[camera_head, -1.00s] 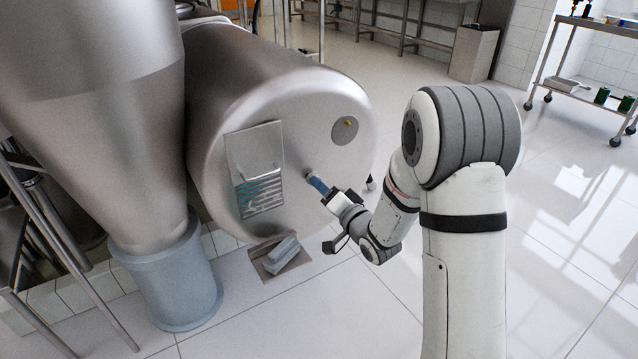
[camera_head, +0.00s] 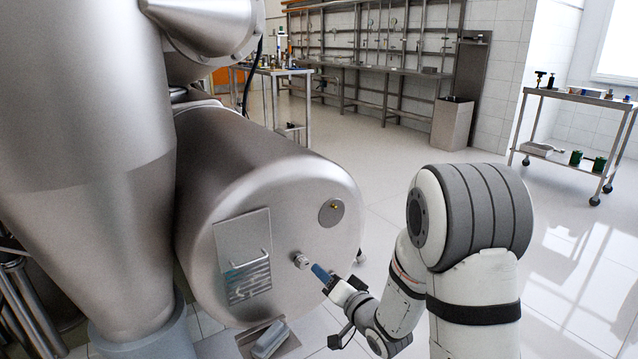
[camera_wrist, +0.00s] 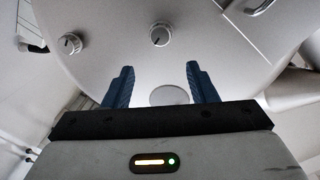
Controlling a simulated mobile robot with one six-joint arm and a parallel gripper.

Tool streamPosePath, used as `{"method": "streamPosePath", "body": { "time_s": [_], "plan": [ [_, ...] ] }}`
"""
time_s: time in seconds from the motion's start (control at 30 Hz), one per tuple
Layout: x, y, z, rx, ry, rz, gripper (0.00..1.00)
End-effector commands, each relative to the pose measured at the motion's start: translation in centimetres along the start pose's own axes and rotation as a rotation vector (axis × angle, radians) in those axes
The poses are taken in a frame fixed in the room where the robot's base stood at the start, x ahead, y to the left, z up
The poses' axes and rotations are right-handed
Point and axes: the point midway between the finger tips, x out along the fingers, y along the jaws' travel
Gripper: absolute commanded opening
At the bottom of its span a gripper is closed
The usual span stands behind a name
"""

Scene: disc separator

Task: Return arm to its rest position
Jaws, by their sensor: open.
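My gripper (camera_head: 322,274) has blue fingers and sits just in front of the round end face of the steel drum (camera_head: 312,222). Its fingertips are close to the metal knob (camera_head: 300,260) on that face, and a small gap shows between them. In the wrist view my gripper (camera_wrist: 158,82) is open, with its two blue fingers apart and nothing held between them. A knob (camera_wrist: 159,35) shows beyond the fingertips there, and a second knob (camera_wrist: 70,43) lies to the left.
A hatch plate with a handle (camera_head: 243,241) is on the drum face. A large steel cone (camera_head: 90,150) stands at left, and a grey block (camera_head: 270,338) lies below the drum. A cart (camera_head: 575,98) stands at back right. The tiled floor between is clear.

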Motion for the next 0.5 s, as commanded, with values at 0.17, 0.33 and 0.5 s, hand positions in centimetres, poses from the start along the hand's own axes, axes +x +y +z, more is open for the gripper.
{"method": "streamPosePath", "body": {
  "time_s": [0.17,0.33,0.5],
  "plan": [
    [-2.6,-4.5,-7.5,-0.169,-0.035,0.233,0.52],
    [-6.8,-7.6,-12.9,-0.295,-0.120,0.469,0.52],
    [-12.4,-11.5,-17.1,-0.370,-0.251,0.671,0.52]
  ]
}}
